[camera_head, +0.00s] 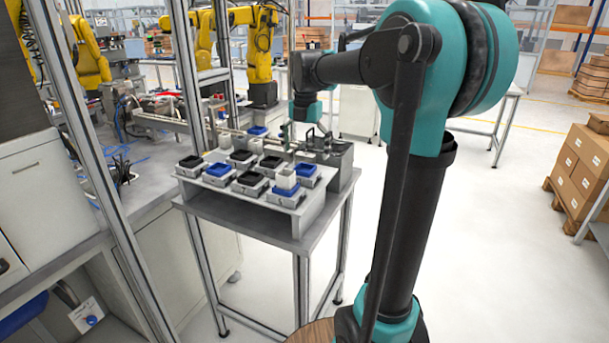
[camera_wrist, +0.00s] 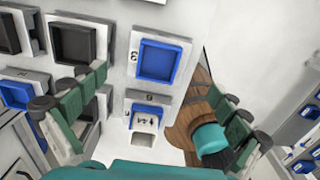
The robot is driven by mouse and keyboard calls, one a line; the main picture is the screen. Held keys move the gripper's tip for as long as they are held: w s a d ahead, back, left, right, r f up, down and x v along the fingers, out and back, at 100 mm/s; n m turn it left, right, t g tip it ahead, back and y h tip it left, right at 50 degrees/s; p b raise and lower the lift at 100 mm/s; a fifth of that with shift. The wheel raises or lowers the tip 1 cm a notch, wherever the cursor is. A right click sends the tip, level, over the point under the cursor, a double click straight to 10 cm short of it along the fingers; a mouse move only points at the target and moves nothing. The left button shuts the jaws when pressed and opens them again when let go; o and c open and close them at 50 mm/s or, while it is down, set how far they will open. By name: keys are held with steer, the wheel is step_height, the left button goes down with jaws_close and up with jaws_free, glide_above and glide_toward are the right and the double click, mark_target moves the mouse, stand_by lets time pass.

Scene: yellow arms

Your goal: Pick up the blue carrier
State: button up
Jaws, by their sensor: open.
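Several blue carriers sit in grey holders on the raised rack (camera_head: 313,205). In the head view, one is near the right end (camera_head: 305,170), one is at the front with a white block on it (camera_head: 285,192), and one is at the left (camera_head: 218,170). I cannot tell which one the task means. My gripper (camera_head: 306,135) is over the rack's back right part. In the wrist view, my gripper (camera_wrist: 158,84) is open, with its green fingers spread on both sides of an empty-looking blue carrier (camera_wrist: 158,62) and a partly covered one (camera_wrist: 143,120). Nothing is held.
Black carriers (camera_head: 249,178) stand close among the blue ones on the rack. A grey box (camera_head: 343,158) stands at its right end. A metal frame post (camera_head: 182,65) rises at the left. Open floor (camera_head: 480,250) lies to the right.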

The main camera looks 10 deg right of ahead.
mark_target(305, 168)
steer(key=shift+w+a+f, duration=0.1)
steer(key=shift+w+f, duration=0.05)
steer(key=shift+f, duration=2.75)
steer(key=shift+c, duration=0.5)
steer(key=c, duration=1.4)
